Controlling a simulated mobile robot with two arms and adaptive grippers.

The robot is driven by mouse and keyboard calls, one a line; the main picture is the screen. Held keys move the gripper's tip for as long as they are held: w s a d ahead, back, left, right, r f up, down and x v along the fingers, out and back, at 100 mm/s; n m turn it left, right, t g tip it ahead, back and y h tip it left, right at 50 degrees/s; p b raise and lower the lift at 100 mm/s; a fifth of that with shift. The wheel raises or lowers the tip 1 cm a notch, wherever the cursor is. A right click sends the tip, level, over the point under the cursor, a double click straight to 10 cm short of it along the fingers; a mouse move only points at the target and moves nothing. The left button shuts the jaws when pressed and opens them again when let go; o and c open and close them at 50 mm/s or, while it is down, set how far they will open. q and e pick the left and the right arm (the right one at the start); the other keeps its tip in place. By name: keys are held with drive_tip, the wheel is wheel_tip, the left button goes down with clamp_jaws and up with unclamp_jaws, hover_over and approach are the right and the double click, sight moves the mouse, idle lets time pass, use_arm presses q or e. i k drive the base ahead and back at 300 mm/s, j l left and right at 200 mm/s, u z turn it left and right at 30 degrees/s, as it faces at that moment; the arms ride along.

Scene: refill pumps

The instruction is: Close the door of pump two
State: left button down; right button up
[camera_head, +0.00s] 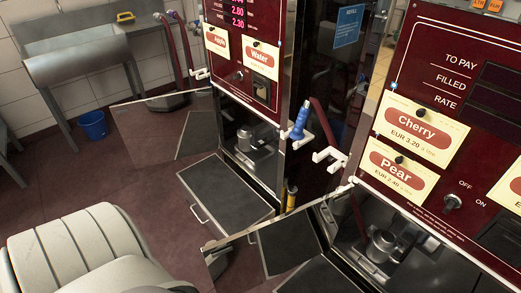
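Two dark red pumps stand side by side, and I see no number on either. The left pump (217,73), with Apple and Water labels, has its reflective lower door (140,130) swung wide open to the left. The right pump (425,62), with Cherry and Pear labels, also has its lower door (235,257) open, reaching out to the left. Metal fittings show inside the left compartment (247,141) and the right compartment (383,245). Neither of my grippers shows in this view.
A blue-handled nozzle (299,122) hangs between the pumps. A metal sink (85,58) and a blue bucket (92,125) are at the back left. Dark red floor (75,170) is clear left of the doors.

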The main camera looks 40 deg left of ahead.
sight(260, 253)
drive_tip(key=j, duration=2.45)
drive_tip(key=j+z, duration=0.3)
drive_tip(key=z, duration=0.15)
drive_tip(key=k+j+z, duration=0.1)
drive_tip(key=j+z, duration=0.3)
drive_tip(key=k+j+z, duration=0.1)
drive_tip(key=j+z, duration=0.15)
drive_tip(key=z, duration=0.2)
